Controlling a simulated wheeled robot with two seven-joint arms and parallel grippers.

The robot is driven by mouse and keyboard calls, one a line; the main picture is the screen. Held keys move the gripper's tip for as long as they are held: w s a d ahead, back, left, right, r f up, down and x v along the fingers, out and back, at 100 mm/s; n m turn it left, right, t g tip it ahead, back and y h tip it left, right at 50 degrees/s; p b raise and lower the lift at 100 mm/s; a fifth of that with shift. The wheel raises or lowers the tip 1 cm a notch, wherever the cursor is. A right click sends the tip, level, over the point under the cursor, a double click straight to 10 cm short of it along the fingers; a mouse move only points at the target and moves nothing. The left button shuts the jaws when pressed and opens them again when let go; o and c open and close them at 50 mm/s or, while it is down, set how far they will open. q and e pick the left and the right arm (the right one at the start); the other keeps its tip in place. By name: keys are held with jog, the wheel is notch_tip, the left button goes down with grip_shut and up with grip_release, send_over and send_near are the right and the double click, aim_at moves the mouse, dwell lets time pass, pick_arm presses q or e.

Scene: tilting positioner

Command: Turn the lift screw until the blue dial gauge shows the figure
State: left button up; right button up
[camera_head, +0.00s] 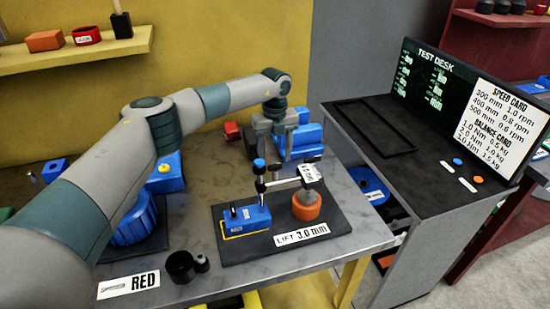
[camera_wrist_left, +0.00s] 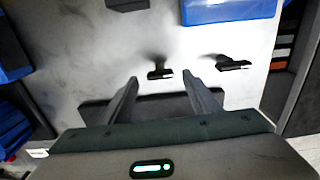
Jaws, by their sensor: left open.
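A dark plate (camera_head: 230,249) on the table carries a blue block (camera_head: 245,219), a slim stand with a pale gauge head (camera_head: 310,172), and an orange ring (camera_head: 306,208) around a grey cylinder. A card (camera_head: 301,234) on its front edge reads "LIFT 3.0 mm". I cannot make out the dial reading, nor tell which part is the lift screw. My left gripper (camera_head: 274,150) is above the table behind this plate, beside a blue machine (camera_head: 303,143). In the left wrist view its fingers (camera_wrist_left: 160,77) are apart with nothing held between them. My right gripper is not in view.
A test desk (camera_head: 430,165) with a screen and cards stands at the right. Blue equipment (camera_head: 135,222) is partly behind my arm. A shelf (camera_head: 75,53) holds blocks.

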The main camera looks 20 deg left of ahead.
aim_at(275, 172)
pick_arm(q)
jog(key=shift+f, duration=1.3)
jog(key=c, duration=1.1)
jog(key=shift+o, duration=0.2)
